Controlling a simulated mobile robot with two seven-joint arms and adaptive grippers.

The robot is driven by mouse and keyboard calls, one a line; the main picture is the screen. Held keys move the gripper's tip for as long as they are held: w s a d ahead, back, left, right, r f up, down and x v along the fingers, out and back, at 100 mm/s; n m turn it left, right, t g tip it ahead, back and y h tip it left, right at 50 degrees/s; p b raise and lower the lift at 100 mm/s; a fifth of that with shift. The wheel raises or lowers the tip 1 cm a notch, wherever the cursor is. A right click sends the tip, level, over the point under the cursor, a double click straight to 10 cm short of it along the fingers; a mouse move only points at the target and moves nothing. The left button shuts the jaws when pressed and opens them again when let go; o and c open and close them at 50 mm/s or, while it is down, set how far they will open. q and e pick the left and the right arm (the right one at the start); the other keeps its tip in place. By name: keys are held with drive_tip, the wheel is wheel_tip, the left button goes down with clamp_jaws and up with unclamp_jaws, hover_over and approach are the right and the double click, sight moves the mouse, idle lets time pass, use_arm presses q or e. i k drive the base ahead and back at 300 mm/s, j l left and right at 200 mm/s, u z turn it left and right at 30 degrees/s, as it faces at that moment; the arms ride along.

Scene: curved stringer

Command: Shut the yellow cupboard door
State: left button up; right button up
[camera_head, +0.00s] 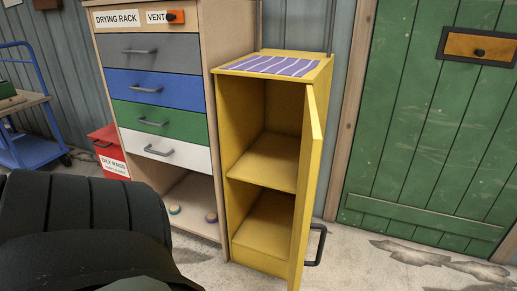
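The yellow cupboard (240,254) stands upright in the middle of the head view. Its yellow door (306,190) is hinged at the right side and stands wide open toward me, seen nearly edge-on. A black bar handle (316,245) sticks out to the right from the low part of the door. The inside shows one shelf (262,168) and looks empty. Neither gripper's fingers are in view. A dark arm part of mine fills the lower left corner, apart from the door in the picture.
A drawer unit (205,60) with grey, blue, green and white drawers stands against the cupboard's left side. A red bin (108,150) and blue cart (35,150) are further left. A green door (420,120) is at right. The floor (365,260) right of the yellow door is clear.

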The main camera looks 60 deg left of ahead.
sight(312, 139)
drive_tip(key=i+u, duration=0.15)
drive_tip(key=u, duration=0.25)
drive_tip(key=i+l+u, duration=0.1)
drive_tip(key=u, duration=0.3)
drive_tip(key=i+l+u, duration=0.1)
drive_tip(key=u, duration=0.3)
drive_tip(key=i+l+u, duration=0.1)
drive_tip(key=u, duration=0.3)
drive_tip(key=i+l+u, duration=0.1)
drive_tip(key=l+u, duration=0.15)
drive_tip(key=i+l+u, duration=0.1)
drive_tip(key=l+u, duration=0.15)
drive_tip(key=l+z, duration=0.3)
drive_tip(key=k+j, duration=0.05)
